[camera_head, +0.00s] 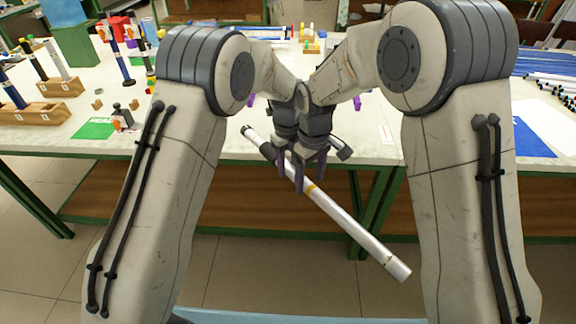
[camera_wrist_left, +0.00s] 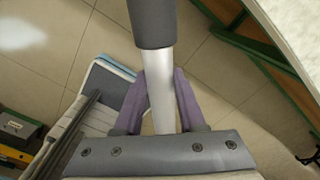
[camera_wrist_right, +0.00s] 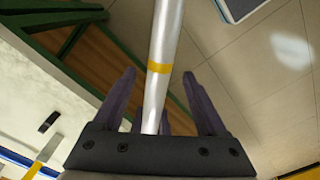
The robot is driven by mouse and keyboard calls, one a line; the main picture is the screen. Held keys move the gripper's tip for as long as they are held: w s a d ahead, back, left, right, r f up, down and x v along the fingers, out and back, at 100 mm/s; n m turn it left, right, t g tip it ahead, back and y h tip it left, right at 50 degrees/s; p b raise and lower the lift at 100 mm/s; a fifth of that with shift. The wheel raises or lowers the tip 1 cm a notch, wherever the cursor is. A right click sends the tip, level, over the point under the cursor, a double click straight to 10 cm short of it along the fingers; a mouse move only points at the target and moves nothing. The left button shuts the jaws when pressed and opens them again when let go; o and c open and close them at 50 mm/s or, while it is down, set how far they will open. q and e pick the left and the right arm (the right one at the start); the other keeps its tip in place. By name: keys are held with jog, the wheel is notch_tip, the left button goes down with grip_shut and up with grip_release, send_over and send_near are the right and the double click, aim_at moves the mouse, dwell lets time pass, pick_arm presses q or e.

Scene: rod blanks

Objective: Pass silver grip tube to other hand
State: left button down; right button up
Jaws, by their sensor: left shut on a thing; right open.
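The silver grip tube (camera_head: 352,230) slants from upper left to lower right in front of the table edge, held in the air. It has a dark grip sleeve (camera_wrist_left: 153,22) near its upper end and a yellow band (camera_wrist_right: 160,68) further along. My left gripper (camera_wrist_left: 162,80) is shut on the bare silver part just beside the sleeve. My right gripper (camera_wrist_right: 159,76) is open, with its fingers on either side of the tube near the yellow band and gaps showing. In the head view both grippers are close together, partly overlapping, so which fingers belong to which is hard to tell.
The table (camera_head: 375,150) lies behind the tube, with a green mat (camera_head: 94,128), wooden holders (camera_head: 35,113) with rods at left, and a blue mat (camera_head: 532,138) and many rods at right. Below the tube there is open floor.

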aim_at(309, 185)
notch_tip(309, 185, up, 9)
jog(key=s+d+f+m+y, duration=0.1)
jog(key=s+d, duration=0.1)
jog(key=s, duration=2.4)
jog(key=shift+s+d+m, duration=0.15)
jog(key=shift+s+m, duration=0.15)
jog(key=shift+s, duration=0.05)
